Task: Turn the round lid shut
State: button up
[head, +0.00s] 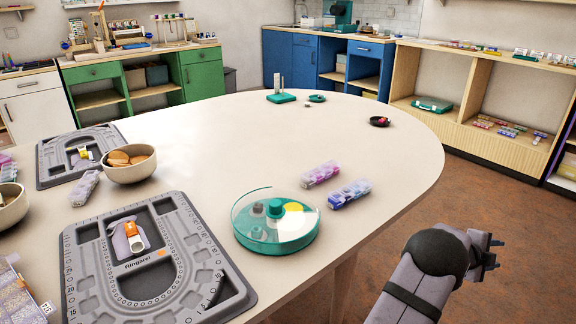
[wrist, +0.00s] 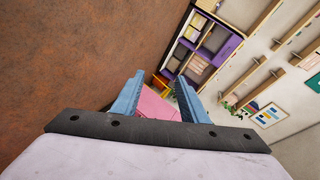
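The round box (head: 244,238) stands near the table's right front edge in the head view. It has a teal base, a clear round lid (head: 262,192) and a teal knob near its middle. Grey, yellow and white areas show in it. I cannot tell exactly how the lid is turned. My gripper (head: 494,252) is off the table, over the floor to the right of the box and well apart from it. In the wrist view my gripper (wrist: 160,98) has its two blue fingers spread with nothing held between them. The box is not in the wrist view.
A pink bead case (head: 320,174) and a blue one (head: 350,193) lie right of the box. A grey bead board (head: 82,245) lies left, with a bowl (head: 128,171) behind it. A small dark dish (head: 379,122) stands farther back. The table's middle is clear.

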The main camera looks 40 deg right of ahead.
jog(key=s+r+m+g+p, duration=0.1)
jog(key=s+r+m+p, duration=0.3)
jog(key=r, duration=0.8)
jog(key=w+a+r+t+y+p, duration=0.2)
jog(key=w+a+r+t+p, duration=0.1)
jog(key=w+a+r+p, duration=0.5)
jog(key=w+a+r+n+t+y+p, duration=0.1)
jog(key=w+a+r+t+y+p, duration=0.2)
jog(key=w+r+p, duration=0.5)
jog(key=w+a+r+t+y+p, duration=0.1)
jog(key=w+a+r+t+p, duration=0.3)
jog(key=w+a+p, duration=0.5)
jog(key=n+g+y+p, duration=0.2)
jog(key=n+y+p, duration=0.7)
jog(key=n+y, duration=0.25)
send_near(276, 203)
jog(key=a, duration=0.1)
jog(key=shift+n+h, duration=0.45)
jog(key=shift+x, duration=3.9)
jog(key=shift+w+d, duration=0.1)
jog(key=shift+d, duration=0.05)
jog(key=shift+c, duration=0.6)
